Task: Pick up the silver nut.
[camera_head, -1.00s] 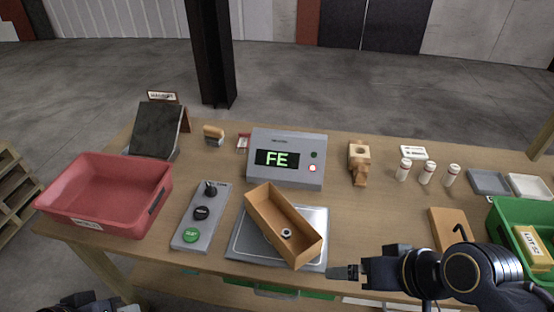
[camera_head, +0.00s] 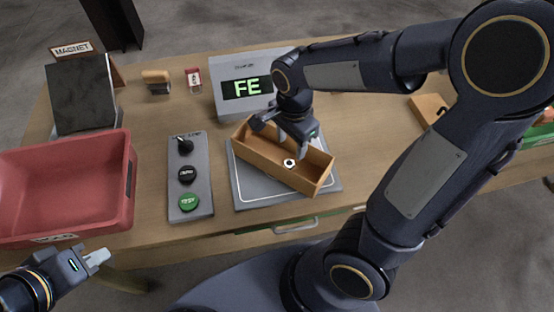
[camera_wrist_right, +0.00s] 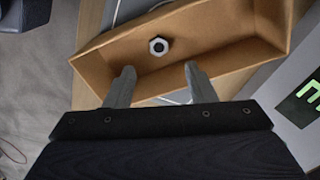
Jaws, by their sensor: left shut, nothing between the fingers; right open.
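The silver nut (camera_head: 289,163) lies on the floor of the open cardboard box (camera_head: 318,186), which rests on the grey scale plate. In the right wrist view the nut (camera_wrist_right: 159,46) lies ahead of the fingertips, between their lines. My right gripper (camera_head: 287,140) is open above the box, and its fingers (camera_wrist_right: 157,74) reach over the box's near wall without touching the nut. My left gripper (camera_head: 98,260) is shut and empty at the lower left, in front of the red bin.
The red bin (camera_head: 128,190) stands at the left, with a button panel (camera_head: 205,160) beside it. A display reading FE (camera_head: 225,100) stands behind the box. A dark slanted plate (camera_head: 82,95) by the MAGNET sign is at the back left. Bare table lies around the panel.

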